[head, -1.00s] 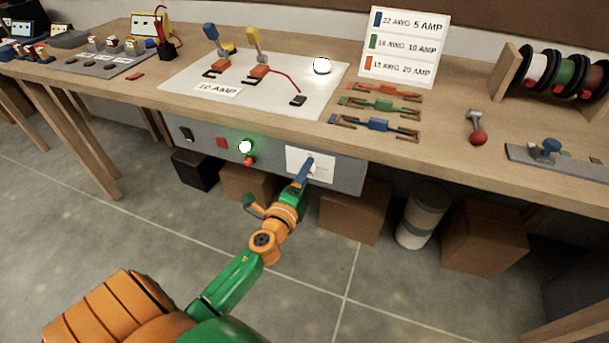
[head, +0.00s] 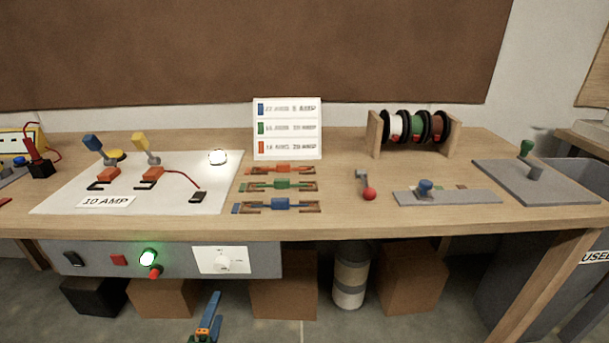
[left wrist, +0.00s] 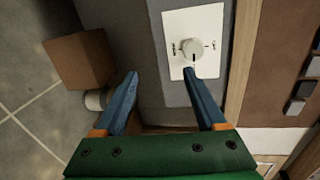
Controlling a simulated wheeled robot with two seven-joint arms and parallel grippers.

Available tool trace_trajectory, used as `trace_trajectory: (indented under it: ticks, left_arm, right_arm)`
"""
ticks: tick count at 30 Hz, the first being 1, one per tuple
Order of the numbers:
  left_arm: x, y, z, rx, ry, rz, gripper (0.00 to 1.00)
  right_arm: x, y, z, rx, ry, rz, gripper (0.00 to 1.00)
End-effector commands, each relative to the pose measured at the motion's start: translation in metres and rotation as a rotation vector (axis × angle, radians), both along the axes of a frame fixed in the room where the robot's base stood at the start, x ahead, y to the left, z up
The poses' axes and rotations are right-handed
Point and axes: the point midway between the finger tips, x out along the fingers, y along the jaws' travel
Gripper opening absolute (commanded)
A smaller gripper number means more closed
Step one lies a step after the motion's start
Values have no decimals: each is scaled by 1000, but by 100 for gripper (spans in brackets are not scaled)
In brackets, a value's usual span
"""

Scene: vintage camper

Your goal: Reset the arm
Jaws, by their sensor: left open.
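My left gripper (head: 208,322) shows at the bottom of the head view, below and in front of the bench's grey control panel (head: 180,262). Its blue fingers are apart and empty in the left wrist view (left wrist: 160,100). A white plate with a round dial knob (head: 222,262) is on the panel. In the left wrist view the knob (left wrist: 193,49) lies beyond the right finger, and I see no grip on it. A green lit lamp (head: 148,257) and a red button (head: 119,259) are left of the dial. My right gripper is not in view.
The wooden bench (head: 350,212) holds a white board (head: 150,190), wire pieces, a sign (head: 287,128), wire spools (head: 414,128) and a red-ended lever (head: 369,193). Cardboard boxes (head: 283,297) and a cylinder (head: 350,275) stand underneath. The floor in front is open.

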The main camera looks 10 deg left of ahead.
Motion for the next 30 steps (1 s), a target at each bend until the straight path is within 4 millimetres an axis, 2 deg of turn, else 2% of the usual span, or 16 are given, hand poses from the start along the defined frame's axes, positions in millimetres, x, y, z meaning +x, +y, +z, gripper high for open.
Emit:
trace_trajectory:
  ticks: [2, 3, 5, 6, 8, 9, 10, 12, 13, 15, 17, 20, 30]
  left_arm:
    - [-18, -8, -56, -204, 159, 42, 73]
    - [-36, -15, -93, -336, 258, 84, 73]
    - [-73, -28, -145, -530, 406, 176, 73]
    - [-102, -37, -174, -649, 499, 253, 73]
    - [-150, -50, -210, -802, 627, 388, 73]
    - [-182, -58, -227, -887, 698, 482, 73]
    - [-205, -63, -237, -940, 744, 554, 73]
    - [-253, -71, -251, -1029, 826, 709, 73]
    - [-269, -74, -255, -1055, 851, 766, 73]
    - [-297, -78, -260, -1096, 887, 867, 73]
    - [-311, -79, -262, -1111, 903, 916, 73]
    - [-317, -80, -264, -1120, 909, 942, 73]
    - [-316, -79, -265, -1118, 909, 938, 73]
  right_arm:
    - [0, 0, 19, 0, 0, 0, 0]
    - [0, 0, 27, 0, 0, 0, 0]
    - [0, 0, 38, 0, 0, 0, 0]
    - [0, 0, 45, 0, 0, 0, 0]
    - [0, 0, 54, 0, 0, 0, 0]
    - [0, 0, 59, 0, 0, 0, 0]
    - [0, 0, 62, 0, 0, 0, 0]
    - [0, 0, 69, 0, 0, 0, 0]
    - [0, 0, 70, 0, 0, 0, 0]
    - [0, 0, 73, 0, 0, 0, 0]
    - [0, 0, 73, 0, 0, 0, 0]
    - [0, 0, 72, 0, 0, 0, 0]
    - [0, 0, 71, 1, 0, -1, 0]
